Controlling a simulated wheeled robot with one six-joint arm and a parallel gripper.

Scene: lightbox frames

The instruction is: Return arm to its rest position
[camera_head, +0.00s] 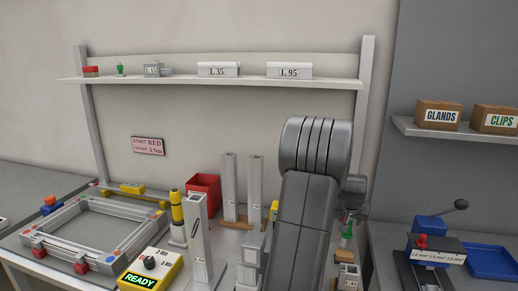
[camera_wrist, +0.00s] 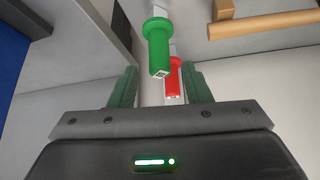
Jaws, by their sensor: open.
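My arm (camera_head: 305,210) rises in the middle right of the head view and hides part of the bench behind it. My gripper shows in the wrist view (camera_wrist: 163,80) with its two green fingers apart. A green-handled piece (camera_wrist: 158,45) with a pale shaft shows beyond the gap, with a red one (camera_wrist: 173,78) behind it. Neither is visibly gripped. In the head view a green piece (camera_head: 347,236) stands just below the wrist end, right of the arm. The fingertips are hard to make out there.
A grey frame (camera_head: 100,247) lies on the bench at left, with a yellow READY box (camera_head: 150,272), upright grey profiles (camera_head: 230,190) and a red bin (camera_head: 203,190) nearer the arm. A shelf (camera_head: 210,82) runs above. A lever tool (camera_head: 435,240) and blue tray (camera_head: 490,260) are at right.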

